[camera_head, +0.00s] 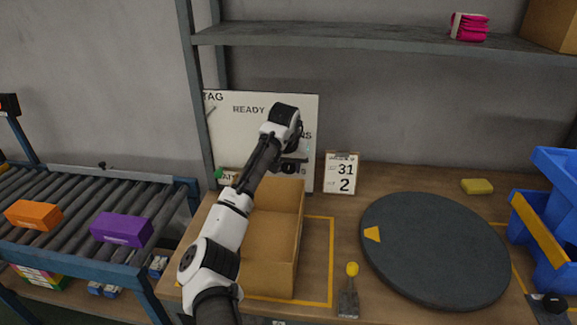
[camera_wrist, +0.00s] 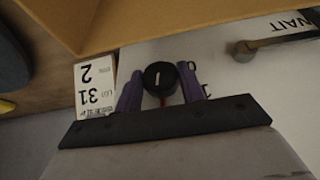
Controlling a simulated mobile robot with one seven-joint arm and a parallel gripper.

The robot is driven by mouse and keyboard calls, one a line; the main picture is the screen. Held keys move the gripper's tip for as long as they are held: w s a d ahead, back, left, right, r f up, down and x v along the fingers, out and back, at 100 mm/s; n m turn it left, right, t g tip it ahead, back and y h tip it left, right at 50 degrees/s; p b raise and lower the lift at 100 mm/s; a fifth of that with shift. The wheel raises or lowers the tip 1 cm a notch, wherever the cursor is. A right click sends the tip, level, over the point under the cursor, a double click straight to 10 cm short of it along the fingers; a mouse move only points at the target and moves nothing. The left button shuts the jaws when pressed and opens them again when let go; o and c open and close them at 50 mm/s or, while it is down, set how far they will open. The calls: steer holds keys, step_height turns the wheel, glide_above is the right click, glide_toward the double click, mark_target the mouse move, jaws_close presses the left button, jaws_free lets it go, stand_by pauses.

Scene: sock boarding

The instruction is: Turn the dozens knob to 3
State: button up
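The fingers stand apart, one on each side of the knob, with narrow gaps. Digits 0 and 1 show upside down beside the right finger; other dial marks are hidden. In the head view my gripper (camera_head: 291,165) is in front of the board's lower right part (camera_head: 260,130), and my arm hides the knob.
A card (camera_head: 341,173) reading 31 and 2 stands right of the board. An open cardboard box (camera_head: 286,250) is below my arm. A dark turntable (camera_head: 440,255) is at right, a roller conveyor (camera_head: 75,200) at left. A lever (camera_wrist: 245,50) sits near "WAIT" on the board.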

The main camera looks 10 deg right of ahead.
steer(key=c, duration=0.3)
steer(key=shift+d+t+y+p, duration=0.2)
steer(key=shift+t+y+p, duration=0.1)
steer(key=shift+y, duration=0.4)
steer(key=shift+m+y, duration=0.3)
steer(key=shift+y, duration=0.4)
steer(key=o, duration=0.9)
steer(key=shift+o, duration=0.2)
steer(key=b+v, duration=0.1)
steer(key=v, duration=1.3)
steer(key=shift+s, duration=0.2)
